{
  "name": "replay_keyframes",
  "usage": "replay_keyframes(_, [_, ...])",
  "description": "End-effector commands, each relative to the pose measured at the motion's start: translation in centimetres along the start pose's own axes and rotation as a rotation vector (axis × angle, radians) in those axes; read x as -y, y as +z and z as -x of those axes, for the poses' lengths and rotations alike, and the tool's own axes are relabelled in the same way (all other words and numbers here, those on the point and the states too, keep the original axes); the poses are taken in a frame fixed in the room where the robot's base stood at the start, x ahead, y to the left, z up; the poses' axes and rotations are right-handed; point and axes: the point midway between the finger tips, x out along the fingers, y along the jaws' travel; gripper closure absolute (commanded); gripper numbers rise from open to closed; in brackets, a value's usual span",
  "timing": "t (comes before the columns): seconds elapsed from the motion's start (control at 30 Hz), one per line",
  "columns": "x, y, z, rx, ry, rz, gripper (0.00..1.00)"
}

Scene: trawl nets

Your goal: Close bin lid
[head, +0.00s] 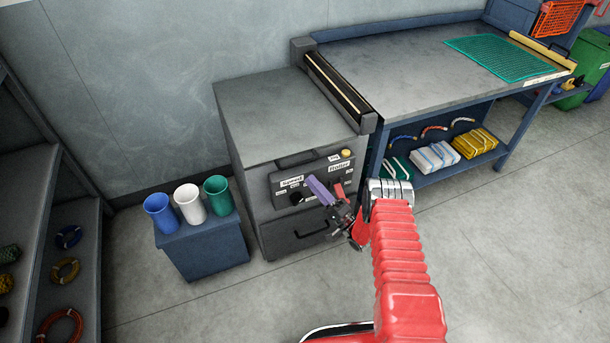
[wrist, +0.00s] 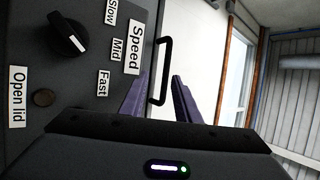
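A grey cabinet (head: 262,118) with a flat top stands against the wall. Its front carries a dark control panel with a black handle (head: 295,159) along the upper edge. The handle also shows in the wrist view (wrist: 164,72), where the panel appears turned sideways. An "Open lid" label (wrist: 17,97) and round button (wrist: 43,98) sit on the panel. My gripper (head: 312,184) is in front of the panel, with purple fingers spread. In the wrist view the open fingers (wrist: 160,75) lie either side of the handle, which is beyond them; contact cannot be told.
A speed knob (wrist: 66,34) is on the panel. A blue stand (head: 205,248) with blue, white and green cups is at left. A workbench (head: 400,62) with a green mat is at right. A green bin (head: 590,58) stands far right. The floor in front is clear.

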Motion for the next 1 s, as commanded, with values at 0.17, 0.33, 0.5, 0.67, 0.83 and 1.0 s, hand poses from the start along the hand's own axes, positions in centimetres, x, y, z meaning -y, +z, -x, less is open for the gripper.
replay_keyframes(0.17, [0.0,-0.1,3.1,-0.002,-0.001,0.000,0.71])
replay_keyframes(0.33, [0.0,-0.1,4.9,-0.001,-0.003,0.002,0.71])
replay_keyframes(0.5, [0.1,-0.1,5.4,0.000,-0.004,0.003,0.71])
replay_keyframes(0.67, [0.1,-0.1,5.3,0.000,-0.005,0.003,0.71])
replay_keyframes(0.83, [0.1,-0.1,5.3,0.001,-0.005,0.003,0.71])
replay_keyframes(1.0, [0.1,-0.1,5.3,0.002,-0.005,-0.002,0.71])
